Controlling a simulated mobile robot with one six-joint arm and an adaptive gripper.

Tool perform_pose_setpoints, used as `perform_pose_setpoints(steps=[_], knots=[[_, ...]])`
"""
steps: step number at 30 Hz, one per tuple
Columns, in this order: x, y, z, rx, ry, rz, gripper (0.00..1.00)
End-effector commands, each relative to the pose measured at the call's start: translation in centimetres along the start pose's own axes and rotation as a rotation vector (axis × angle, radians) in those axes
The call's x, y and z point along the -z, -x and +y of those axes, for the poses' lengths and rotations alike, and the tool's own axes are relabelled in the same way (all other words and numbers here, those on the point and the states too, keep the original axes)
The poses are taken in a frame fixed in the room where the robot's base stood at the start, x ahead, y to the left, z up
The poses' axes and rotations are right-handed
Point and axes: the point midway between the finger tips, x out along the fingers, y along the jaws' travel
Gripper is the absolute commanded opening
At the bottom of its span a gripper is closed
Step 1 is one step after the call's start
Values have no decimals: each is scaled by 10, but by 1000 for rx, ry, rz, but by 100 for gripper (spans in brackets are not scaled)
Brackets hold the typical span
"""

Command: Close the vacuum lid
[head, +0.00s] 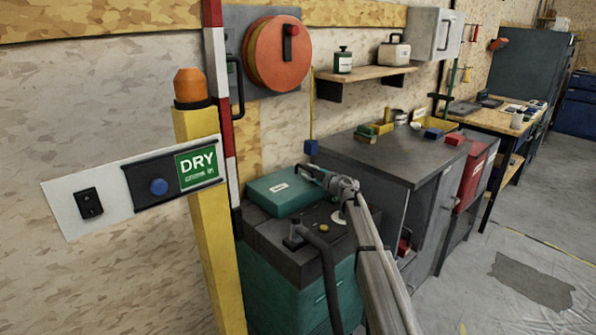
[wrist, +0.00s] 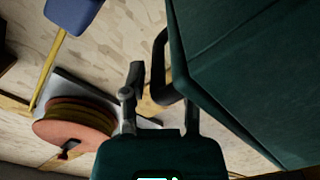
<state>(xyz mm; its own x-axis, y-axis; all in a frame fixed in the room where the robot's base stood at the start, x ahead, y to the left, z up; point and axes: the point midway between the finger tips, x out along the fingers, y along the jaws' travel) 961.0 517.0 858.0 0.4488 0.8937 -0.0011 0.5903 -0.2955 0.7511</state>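The vacuum (head: 292,290) is a teal floor unit with a dark top and a black hose (head: 325,265), in the lower middle of the head view. A teal box-like lid (head: 282,194) with a small white label is at its back. In the wrist view a large dark teal surface (wrist: 260,70), apparently the lid, fills the upper right, with a dark curved handle (wrist: 169,55) at its left edge. My gripper (head: 312,173) is beside the lid's right side. In the wrist view its fingers (wrist: 155,85) stand apart, the right one overlapping the handle; contact is unclear.
A yellow post (head: 212,225) with a DRY sign (head: 198,165) stands at the left front. A dark grey bench (head: 385,155) with small items is right of the vacuum. An orange reel (head: 277,55) hangs on the wall behind. Open floor (head: 480,285) lies at the right.

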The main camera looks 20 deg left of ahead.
Motion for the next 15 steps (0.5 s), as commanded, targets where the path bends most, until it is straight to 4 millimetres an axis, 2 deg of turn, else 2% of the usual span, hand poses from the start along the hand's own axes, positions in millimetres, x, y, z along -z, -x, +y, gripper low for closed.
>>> perform_pose_setpoints(steps=[1,8,15], knots=[[-5,7,3,-5,7,-13,54],[-5,12,2,-5,7,-12,54],[-3,36,2,-6,5,-12,54]])
